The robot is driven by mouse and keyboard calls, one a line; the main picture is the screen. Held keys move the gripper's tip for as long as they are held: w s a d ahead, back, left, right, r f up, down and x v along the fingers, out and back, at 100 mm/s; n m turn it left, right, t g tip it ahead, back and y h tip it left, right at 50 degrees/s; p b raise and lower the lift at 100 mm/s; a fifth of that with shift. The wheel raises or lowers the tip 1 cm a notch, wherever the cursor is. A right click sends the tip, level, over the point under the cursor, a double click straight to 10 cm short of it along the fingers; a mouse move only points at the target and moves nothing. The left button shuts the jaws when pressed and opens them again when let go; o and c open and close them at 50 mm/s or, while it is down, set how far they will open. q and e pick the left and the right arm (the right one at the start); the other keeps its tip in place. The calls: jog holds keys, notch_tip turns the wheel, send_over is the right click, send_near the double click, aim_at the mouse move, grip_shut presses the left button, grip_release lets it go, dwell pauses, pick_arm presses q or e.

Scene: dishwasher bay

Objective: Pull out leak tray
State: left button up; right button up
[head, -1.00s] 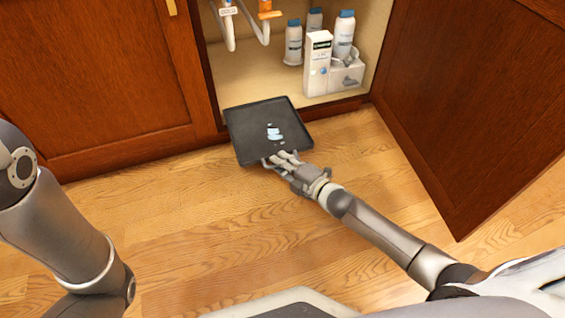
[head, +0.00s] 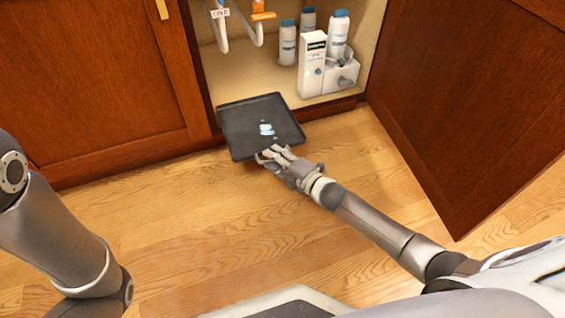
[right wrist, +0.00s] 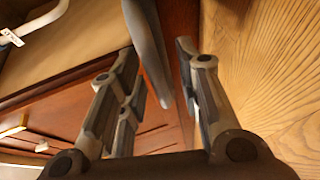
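The leak tray (head: 238,140) is a flat, dark, square tray with a low rim and small pale-blue wet patches on it. In the head view it juts out of the open cabinet over the front sill, above the wood floor. My right gripper (head: 270,154) is at the tray's near edge. In the right wrist view the tray's grey edge (right wrist: 146,35) runs between the two fingers (right wrist: 157,55). It lies close to the left finger, with a gap to the right one, so the gripper looks open around it. My left gripper is out of view.
The open cabinet door (head: 465,120) stands at the right, and a closed door (head: 85,75) is at the left. Inside the cabinet are white bottles (head: 338,35), a white box (head: 312,65) and pipes (head: 220,30). The wood floor (head: 190,220) in front is clear.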

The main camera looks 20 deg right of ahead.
jog(key=v, duration=1.2)
